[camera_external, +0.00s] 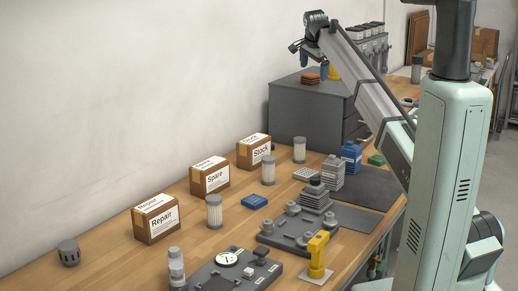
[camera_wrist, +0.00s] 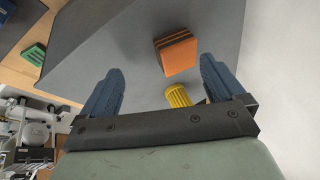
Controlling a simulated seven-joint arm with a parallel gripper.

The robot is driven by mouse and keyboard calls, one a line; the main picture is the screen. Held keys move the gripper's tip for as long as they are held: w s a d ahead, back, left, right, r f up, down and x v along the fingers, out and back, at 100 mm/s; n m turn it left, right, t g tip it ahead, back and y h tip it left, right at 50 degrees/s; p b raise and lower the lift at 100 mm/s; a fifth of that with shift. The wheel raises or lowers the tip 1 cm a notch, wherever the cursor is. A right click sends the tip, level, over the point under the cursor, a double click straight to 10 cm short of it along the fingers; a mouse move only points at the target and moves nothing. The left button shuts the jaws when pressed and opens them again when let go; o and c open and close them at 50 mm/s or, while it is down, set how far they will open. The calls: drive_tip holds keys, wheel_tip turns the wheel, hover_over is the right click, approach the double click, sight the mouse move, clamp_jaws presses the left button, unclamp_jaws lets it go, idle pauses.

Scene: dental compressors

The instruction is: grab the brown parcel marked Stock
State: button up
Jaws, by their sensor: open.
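The brown parcel marked Stock (camera_external: 254,151) is a small box with white labels, upright on the wooden bench near the wall, in the external view. It is the farthest back of three similar parcels. My gripper (camera_external: 315,60) is raised above the grey cabinet, behind and to the right of the parcel and well apart from it. In the wrist view my gripper (camera_wrist: 160,88) shows two blue fingers spread wide with nothing held between them. The Stock parcel does not show in the wrist view.
Parcels marked Spare (camera_external: 210,177) and Repair (camera_external: 155,219) stand nearer along the wall. White filter cylinders (camera_external: 299,150) stand close by. The grey cabinet (camera_external: 300,105) holds an orange stack (camera_wrist: 177,52) and a yellow ribbed object (camera_wrist: 178,96).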

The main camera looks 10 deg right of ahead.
drive_tip(key=s+a+f+n+g+y, duration=0.1)
drive_tip(key=s+a+f, duration=0.15)
drive_tip(key=a, duration=0.35)
drive_tip(key=s+a+f+n+g, duration=0.1)
drive_tip(key=a+f, duration=0.2)
drive_tip(key=a, duration=0.2)
drive_tip(key=n+g, duration=0.1)
drive_tip(key=g, duration=0.2)
approach(254, 150)
drive_tip(key=shift+y, duration=0.3)
drive_tip(key=w, duration=0.1)
drive_tip(key=w+d+r, duration=0.1)
drive_tip(key=w, duration=0.1)
drive_tip(key=w+d, duration=0.1)
drive_tip(key=w, duration=0.1)
drive_tip(key=shift+w+r, duration=0.2)
drive_tip(key=shift+r, duration=0.15)
drive_tip(key=shift+s+a+f, duration=0.2)
drive_tip(key=shift+f, duration=0.3)
wheel_tip(254, 150, down, 13)
drive_tip(key=shift+w, duration=0.1)
drive_tip(key=shift+c, duration=0.4)
drive_tip(key=c, duration=1.1)
drive_tip(key=shift+c, duration=0.2)
drive_tip(key=shift+r, duration=0.15)
